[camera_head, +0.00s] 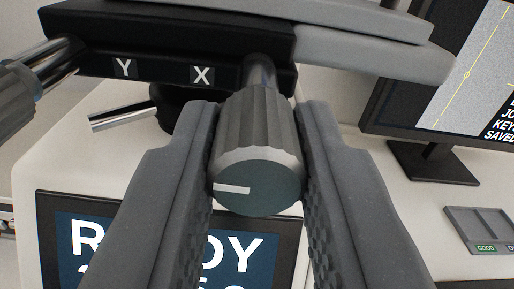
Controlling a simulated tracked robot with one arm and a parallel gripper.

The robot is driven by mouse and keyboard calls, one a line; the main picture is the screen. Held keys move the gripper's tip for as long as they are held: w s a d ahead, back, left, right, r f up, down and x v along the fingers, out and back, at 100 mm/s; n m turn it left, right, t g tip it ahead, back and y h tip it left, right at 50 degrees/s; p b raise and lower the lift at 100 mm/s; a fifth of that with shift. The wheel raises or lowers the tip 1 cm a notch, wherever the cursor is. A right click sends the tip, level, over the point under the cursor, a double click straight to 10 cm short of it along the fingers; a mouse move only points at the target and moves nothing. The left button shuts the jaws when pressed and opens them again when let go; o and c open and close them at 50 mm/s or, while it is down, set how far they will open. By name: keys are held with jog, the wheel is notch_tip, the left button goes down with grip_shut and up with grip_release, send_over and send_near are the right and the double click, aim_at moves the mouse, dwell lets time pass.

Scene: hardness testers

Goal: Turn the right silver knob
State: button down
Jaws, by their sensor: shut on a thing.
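The right silver knob (262,128) is a ribbed grey cylinder with a dark teal end face and a white pointer line. The line lies nearly level and points left. The knob sits on a metal shaft below the black stage edge (120,62), close to the X label. My gripper (259,190) has one finger on each side of the knob and is shut on it. A second ribbed silver knob (18,95) is at the left edge, by the Y label.
A screen (70,225) on the machine's white body is partly hidden behind my fingers. A metal lever (122,116) sticks out left under the stage. A monitor (440,95) stands at the right, with a grey tray (480,226) in front of it.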

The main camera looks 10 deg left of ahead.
jog(key=shift+d+f, duration=0.1)
jog(key=shift+f, duration=0.05)
jog(key=c, duration=1.2)
grip_release()
jog(key=shift+w, duration=0.1)
jog(key=shift+c, duration=0.2)
jog(key=p+v, duration=0.2)
jog(key=v, duration=1.2)
jog(key=shift+w, duration=0.1)
